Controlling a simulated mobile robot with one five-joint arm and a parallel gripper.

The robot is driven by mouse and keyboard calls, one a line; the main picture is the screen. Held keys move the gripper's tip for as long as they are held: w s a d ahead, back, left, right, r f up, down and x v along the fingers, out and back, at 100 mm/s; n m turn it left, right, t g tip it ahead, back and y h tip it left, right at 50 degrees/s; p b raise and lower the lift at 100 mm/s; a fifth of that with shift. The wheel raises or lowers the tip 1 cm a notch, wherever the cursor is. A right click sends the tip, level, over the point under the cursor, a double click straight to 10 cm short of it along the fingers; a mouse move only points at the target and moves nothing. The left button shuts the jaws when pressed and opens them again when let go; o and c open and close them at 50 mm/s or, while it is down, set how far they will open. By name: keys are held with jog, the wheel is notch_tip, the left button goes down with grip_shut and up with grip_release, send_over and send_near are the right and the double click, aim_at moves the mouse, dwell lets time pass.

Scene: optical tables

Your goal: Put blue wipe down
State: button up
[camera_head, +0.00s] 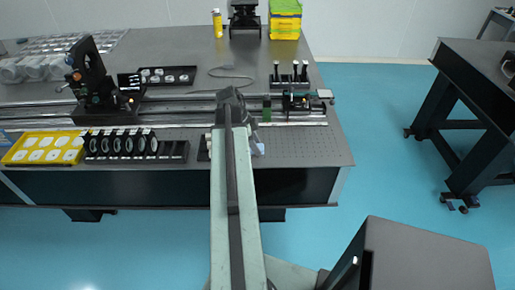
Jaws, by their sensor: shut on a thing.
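My arm reaches forward over the front edge of the optical table (300,150). My gripper (246,130) is at its far end, over the table's front part, mostly hidden behind the arm. A small pale blue piece (258,148), which looks like the blue wipe, shows just right of the arm's end. The fingertips are not clearly visible. The gripper is shut on the wipe. I cannot tell whether the wipe touches the tabletop.
A yellow tray (17,156) with white round items and a black rack of optics (173,151) stand at the front left. A rail with optical mounts (300,104) runs behind the gripper. Bare tabletop lies right of the wipe. Another table (455,60) stands at right.

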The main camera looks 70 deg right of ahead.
jog(key=shift+r, duration=0.1)
jog(key=shift+f, duration=0.25)
jog(key=shift+s+a+f+b, duration=0.1)
jog(key=shift+a+f+b, duration=0.2)
jog(key=shift+b, duration=0.3)
grip_shut()
jog(key=o, duration=1.3)
grip_release()
jog(key=shift+s+a, duration=0.1)
jog(key=shift+r+p, duration=0.45)
jog(key=shift+p, duration=0.1)
jog(key=d+p+v, duration=0.1)
jog(key=p+v, duration=1)
jog(key=v, duration=0.1)
jog(key=shift+r, duration=0.1)
